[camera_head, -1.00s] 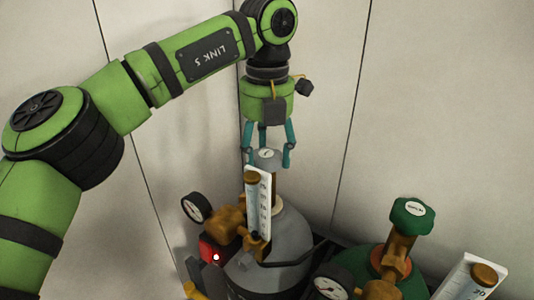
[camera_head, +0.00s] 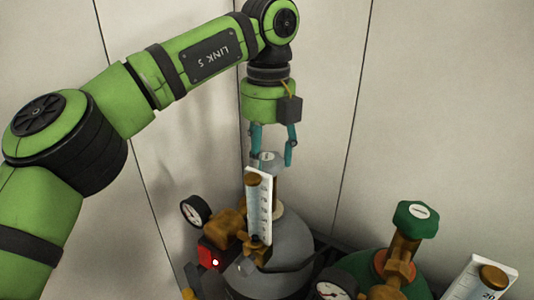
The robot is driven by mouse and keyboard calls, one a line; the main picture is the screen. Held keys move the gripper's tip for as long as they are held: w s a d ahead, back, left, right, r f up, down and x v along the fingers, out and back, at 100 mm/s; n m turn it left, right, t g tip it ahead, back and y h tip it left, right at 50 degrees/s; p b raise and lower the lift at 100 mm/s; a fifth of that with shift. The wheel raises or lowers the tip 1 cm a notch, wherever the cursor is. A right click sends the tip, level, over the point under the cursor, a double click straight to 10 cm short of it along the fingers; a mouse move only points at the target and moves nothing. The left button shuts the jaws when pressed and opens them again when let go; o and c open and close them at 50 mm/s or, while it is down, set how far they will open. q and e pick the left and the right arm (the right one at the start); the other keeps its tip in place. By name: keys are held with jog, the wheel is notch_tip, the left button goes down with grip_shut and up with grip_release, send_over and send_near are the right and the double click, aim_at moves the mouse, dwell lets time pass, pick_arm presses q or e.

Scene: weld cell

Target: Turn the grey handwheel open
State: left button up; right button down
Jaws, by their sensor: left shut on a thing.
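The grey handwheel (camera_head: 267,159) sits on top of the grey gas cylinder (camera_head: 285,235), behind a white flow tube. My left gripper (camera_head: 269,162) points straight down over it, with one teal finger on each side of the wheel. The fingers are shut on the handwheel. The lower part of the valve is partly hidden by the flow tube. My right gripper is not in view.
A white flow tube (camera_head: 259,205), a brass regulator (camera_head: 222,224) and a round gauge (camera_head: 195,210) stand close by. A red box (camera_head: 212,257) has a lit spot. At right is a green handwheel (camera_head: 416,219) on a green cylinder (camera_head: 366,263). Pale walls stand behind.

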aim_at(269, 159)
pick_arm(q)
jog(key=shift+s+d+f, duration=0.1)
jog(key=shift+s+f, duration=0.1)
jog(key=shift+f, duration=0.1)
jog(key=o, duration=1.2)
jog(key=shift+r, duration=0.1)
jog(key=shift+c, duration=0.2)
jog(key=shift+s+r, duration=0.1)
jog(key=shift+r, duration=0.05)
jog(key=shift+r, duration=0.1)
jog(key=shift+r, duration=3.65)
jog(key=shift+d, duration=0.1)
